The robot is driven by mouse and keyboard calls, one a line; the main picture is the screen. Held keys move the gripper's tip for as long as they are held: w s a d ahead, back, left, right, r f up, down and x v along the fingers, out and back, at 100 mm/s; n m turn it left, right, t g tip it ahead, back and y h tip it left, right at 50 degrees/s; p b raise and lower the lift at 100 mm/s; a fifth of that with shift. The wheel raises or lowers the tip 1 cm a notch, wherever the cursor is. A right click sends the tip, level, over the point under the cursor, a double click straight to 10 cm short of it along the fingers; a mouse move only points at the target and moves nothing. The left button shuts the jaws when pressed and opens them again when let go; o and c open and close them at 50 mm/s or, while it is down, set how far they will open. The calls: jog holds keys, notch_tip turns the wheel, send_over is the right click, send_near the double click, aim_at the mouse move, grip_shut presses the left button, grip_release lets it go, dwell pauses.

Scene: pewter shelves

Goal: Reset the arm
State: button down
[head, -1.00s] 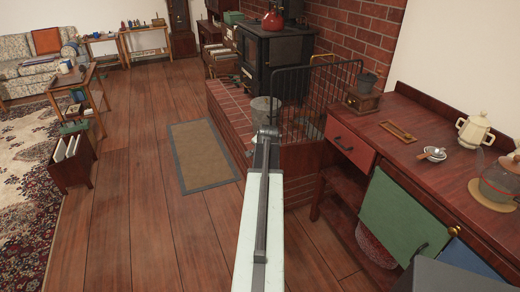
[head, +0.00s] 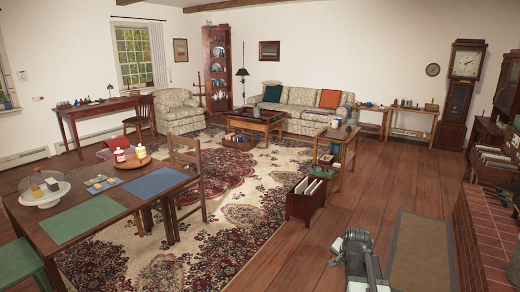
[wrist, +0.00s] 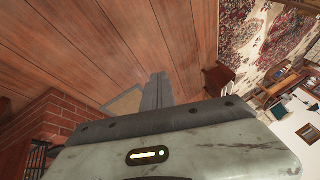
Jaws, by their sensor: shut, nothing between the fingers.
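My gripper (head: 352,243) shows at the bottom of the head view, right of centre, at the end of my grey and white arm. It is held above the wooden floor, clear of the furniture. In the wrist view grey finger-like parts (wrist: 157,92) stand up beyond my pale housing, close together, with nothing seen between them. The gripper is shut and empty. Its fingertips are small and hard to make out in the head view.
A dark record box (head: 306,199) stands on the floor left of my arm. A bordered mat (head: 420,250) and a brick hearth (head: 488,235) lie to the right. A dining table (head: 110,205) is at the left. Wooden floor (head: 375,190) ahead is open.

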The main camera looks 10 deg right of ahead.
jog(key=s+a+f+n+g+y, duration=0.15)
jog(key=s+a+n, duration=0.25)
jog(key=a, duration=0.9)
jog(key=s+a+f+n+g, duration=0.15)
jog(key=s+a+n, duration=0.25)
jog(key=a, duration=0.8)
jog(key=s+n+g, duration=0.3)
jog(key=s, duration=0.4)
notch_tip(320, 180, up, 17)
jog(key=w+p, duration=0.1)
jog(key=p, duration=1.5)
jog(key=shift+d+f+p, duration=0.15)
jog(key=shift+d+p, duration=0.1)
jog(key=shift+p, duration=0.15)
jog(key=shift+d, duration=0.1)
